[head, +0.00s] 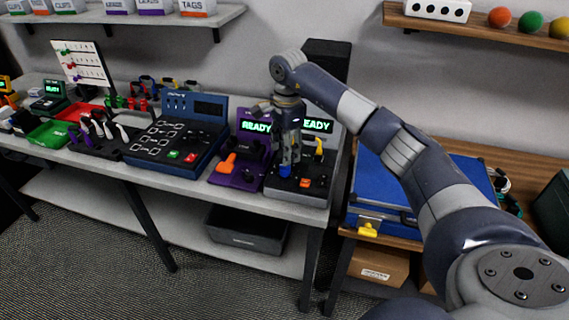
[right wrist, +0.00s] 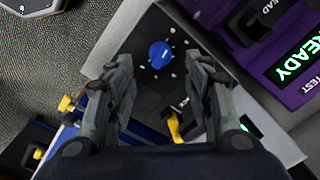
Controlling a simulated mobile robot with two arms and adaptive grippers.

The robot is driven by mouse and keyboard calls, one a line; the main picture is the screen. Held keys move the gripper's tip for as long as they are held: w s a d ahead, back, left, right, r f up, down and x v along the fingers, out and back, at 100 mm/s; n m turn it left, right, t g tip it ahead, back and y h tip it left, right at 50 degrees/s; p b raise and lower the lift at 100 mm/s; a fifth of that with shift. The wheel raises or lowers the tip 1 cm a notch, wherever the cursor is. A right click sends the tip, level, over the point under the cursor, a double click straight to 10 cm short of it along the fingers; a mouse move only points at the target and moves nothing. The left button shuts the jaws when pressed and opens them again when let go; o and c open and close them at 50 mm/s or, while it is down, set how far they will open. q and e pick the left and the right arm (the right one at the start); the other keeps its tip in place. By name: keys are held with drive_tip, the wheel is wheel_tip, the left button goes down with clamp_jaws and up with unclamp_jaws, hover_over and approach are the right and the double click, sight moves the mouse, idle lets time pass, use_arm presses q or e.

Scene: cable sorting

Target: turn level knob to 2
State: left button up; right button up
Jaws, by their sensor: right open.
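The blue level knob (head: 285,171) is on the dark top of the grey device (head: 300,199), at the right end of the grey table. My right gripper (head: 288,152) points down just above the knob. In the right wrist view, the blue knob (right wrist: 160,55) has small white marks around it. The open fingers of my right gripper (right wrist: 160,76) stand to its left and right, apart from it. A pale line shows on the knob, but the marks are too small to read. My left gripper is not in view.
The grey device also carries an orange button (head: 305,183), a yellow-handled lever (head: 319,146) and a green READY screen. A purple device (head: 236,182) with an orange handle stands close on its left. A blue case (head: 385,198) lies on the wooden table to the right.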

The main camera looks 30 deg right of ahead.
sight(285, 169)
drive_tip(key=f, duration=0.3)
drive_tip(key=f+p, duration=0.1)
drive_tip(key=f, duration=0.2)
drive_tip(key=shift+w+f, duration=0.2)
drive_tip(key=shift+f, duration=0.2)
drive_tip(key=c, duration=1)
